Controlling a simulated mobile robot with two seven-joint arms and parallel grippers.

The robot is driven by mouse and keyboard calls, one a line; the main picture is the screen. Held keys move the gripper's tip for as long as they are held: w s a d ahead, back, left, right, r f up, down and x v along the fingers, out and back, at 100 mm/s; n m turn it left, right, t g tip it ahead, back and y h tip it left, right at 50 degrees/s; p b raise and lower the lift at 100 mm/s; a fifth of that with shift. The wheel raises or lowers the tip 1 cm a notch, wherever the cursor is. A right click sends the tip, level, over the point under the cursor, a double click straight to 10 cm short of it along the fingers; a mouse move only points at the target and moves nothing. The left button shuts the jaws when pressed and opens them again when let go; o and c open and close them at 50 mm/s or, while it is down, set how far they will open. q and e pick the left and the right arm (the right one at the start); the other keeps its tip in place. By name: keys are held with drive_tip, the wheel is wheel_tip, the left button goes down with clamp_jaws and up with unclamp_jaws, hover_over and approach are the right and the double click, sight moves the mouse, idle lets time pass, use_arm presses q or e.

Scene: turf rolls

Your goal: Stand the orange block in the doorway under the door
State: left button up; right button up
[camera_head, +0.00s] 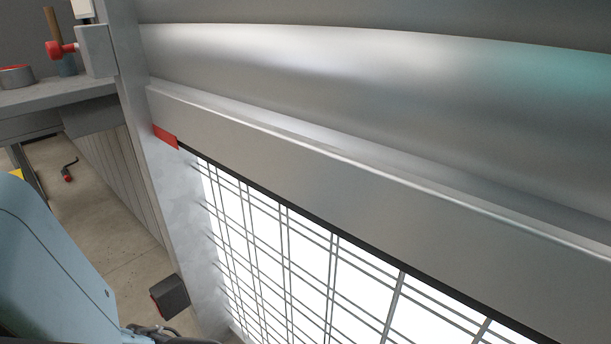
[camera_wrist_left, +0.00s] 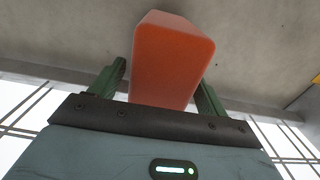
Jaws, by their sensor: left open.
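The orange block (camera_wrist_left: 173,58) fills the middle of the left wrist view, between the two green fingers of my left gripper (camera_wrist_left: 163,75). The fingers are open, one on each side of the block; I cannot tell whether either touches it. The block's far end lies against a grey concrete background, and I cannot tell what it rests on. The block does not show in the head view. The metal roller door (camera_head: 350,180) is raised, with bright light in the doorway under its bottom bar. My right gripper is in neither view.
A wire grid (camera_head: 290,250) shows beneath the door. A grey door post (camera_head: 150,170) stands at its left, with a dark box (camera_head: 170,296) low on it.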

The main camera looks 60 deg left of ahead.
use_arm(q)
wheel_tip(320, 180, up, 12)
drive_tip(key=p, duration=0.6)
drive_tip(key=shift+f+p, duration=0.1)
drive_tip(key=shift+p, duration=0.2)
drive_tip(key=shift+r, duration=0.2)
